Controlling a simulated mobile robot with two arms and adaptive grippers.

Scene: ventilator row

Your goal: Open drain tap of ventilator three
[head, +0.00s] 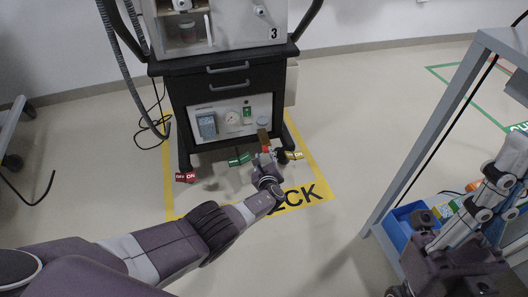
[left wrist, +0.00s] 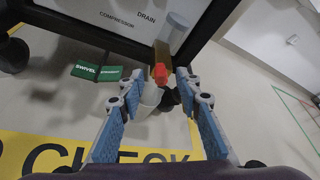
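Ventilator three (head: 220,45) stands at the back, marked with a 3. Under its lower panel hangs an amber bowl (head: 263,136) with a red drain tap (head: 265,150) below it. In the left wrist view the red tap (left wrist: 160,73) sits below the amber bowl (left wrist: 162,54), near the DRAIN label (left wrist: 147,17). My left gripper (head: 267,163) is open, its blue-padded fingers (left wrist: 157,88) spread on either side of the tap, with no contact visible. A whitish part below the tap is partly unclear. My right gripper (head: 480,215) is at the lower right, away from the ventilator.
A grey rack (head: 430,140) with a blue bin (head: 405,225) stands at right.

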